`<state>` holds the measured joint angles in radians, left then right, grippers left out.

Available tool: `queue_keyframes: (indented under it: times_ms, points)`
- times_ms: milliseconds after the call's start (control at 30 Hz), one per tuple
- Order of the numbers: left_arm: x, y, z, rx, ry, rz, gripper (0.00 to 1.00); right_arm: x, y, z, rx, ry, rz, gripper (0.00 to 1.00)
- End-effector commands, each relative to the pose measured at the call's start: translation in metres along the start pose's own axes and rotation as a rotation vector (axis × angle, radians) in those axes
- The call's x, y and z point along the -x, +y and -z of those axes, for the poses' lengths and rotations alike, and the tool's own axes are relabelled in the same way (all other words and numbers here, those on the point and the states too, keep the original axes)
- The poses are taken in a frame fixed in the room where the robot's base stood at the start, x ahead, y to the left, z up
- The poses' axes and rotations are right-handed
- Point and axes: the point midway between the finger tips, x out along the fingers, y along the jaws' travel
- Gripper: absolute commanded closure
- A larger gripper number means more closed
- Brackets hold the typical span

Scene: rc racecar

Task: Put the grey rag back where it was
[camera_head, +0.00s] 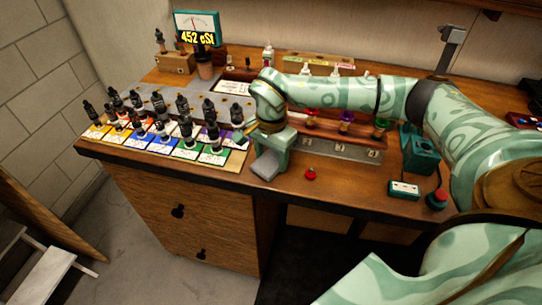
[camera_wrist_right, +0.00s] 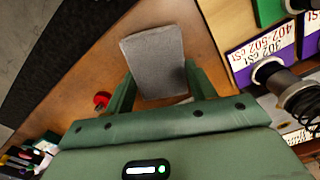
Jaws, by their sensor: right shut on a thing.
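The grey rag (camera_head: 265,166) is a small flat grey piece at the front of the wooden workbench, left of the red knob. My right gripper (camera_head: 274,152) points down over the bench and is shut on the rag. In the right wrist view, the rag (camera_wrist_right: 155,60) stands out between the two green fingers (camera_wrist_right: 162,88). I cannot tell whether the rag touches the bench top. My left gripper is not in view.
Several dark shock absorbers on coloured labelled cards (camera_head: 185,143) stand just left of my gripper. A red knob (camera_head: 310,174) lies to its right. A grey numbered strip (camera_head: 340,149) and coloured bottles (camera_head: 346,119) sit behind. The bench's front edge is close.

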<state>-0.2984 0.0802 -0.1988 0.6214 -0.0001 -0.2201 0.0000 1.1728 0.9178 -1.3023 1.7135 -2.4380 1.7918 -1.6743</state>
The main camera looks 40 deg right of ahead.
Motion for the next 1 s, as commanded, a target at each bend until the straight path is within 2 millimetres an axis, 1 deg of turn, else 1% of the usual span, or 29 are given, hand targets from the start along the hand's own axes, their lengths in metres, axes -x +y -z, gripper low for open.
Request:
queue_keyframes:
  times_ms: [167, 200, 233, 267, 533, 633, 767, 900, 1000]
  points:
    - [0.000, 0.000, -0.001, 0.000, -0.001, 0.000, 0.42, -0.004, 0.000, 0.000, -0.001, 0.000, -0.001, 0.66]
    - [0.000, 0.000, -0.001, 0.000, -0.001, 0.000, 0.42, -0.003, 0.000, 0.000, -0.001, 0.000, -0.001, 0.34]
    - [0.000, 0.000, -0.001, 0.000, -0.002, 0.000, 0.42, -0.003, 0.000, 0.000, -0.001, 0.000, -0.001, 0.25]
    - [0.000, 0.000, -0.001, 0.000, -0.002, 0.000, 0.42, -0.003, 0.000, 0.000, -0.001, 0.000, -0.001, 0.23]
    - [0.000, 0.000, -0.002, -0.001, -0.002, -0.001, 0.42, -0.002, 0.000, 0.000, 0.000, 0.000, 0.000, 0.23]
    - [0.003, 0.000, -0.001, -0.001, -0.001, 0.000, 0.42, 0.007, 0.000, 0.000, 0.000, 0.001, 0.001, 0.23]
    - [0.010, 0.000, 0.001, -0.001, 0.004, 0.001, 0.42, 0.034, -0.001, 0.001, -0.001, 0.003, 0.006, 0.23]
    - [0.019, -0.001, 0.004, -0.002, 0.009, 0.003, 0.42, 0.070, -0.001, 0.001, -0.001, 0.003, 0.006, 0.23]
    - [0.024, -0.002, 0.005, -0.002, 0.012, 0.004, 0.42, 0.091, 0.000, 0.000, -0.001, 0.002, 0.004, 0.23]
